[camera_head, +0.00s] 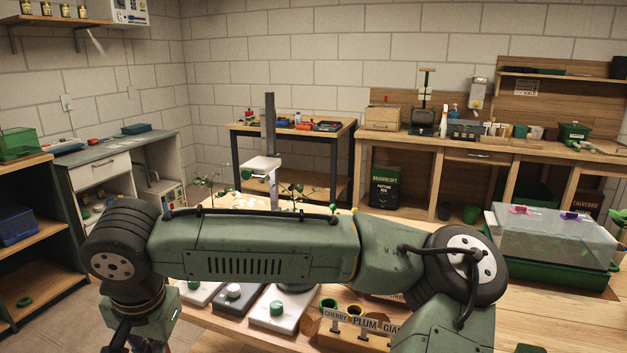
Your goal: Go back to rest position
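My green arm stretches across the front of the view, from the lower right to a black wheel-like joint at the left. Below that joint its end turns down toward my gripper (128,338) at the bottom left edge. Only a dark part of the gripper shows and the frame cuts off the rest, so its fingers and anything between them are hidden. It appears to be beyond the left end of the wooden table (560,318). The arm hides much of the table's middle.
Under the arm stand white-topped units with knobs (285,308) and a wooden block with CHERRY and PLUM labels (352,338). Seedlings (296,192) rise behind the arm. A green tray with a clear lid (548,262) stands at the right. A dark shelf (40,262) stands at the left.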

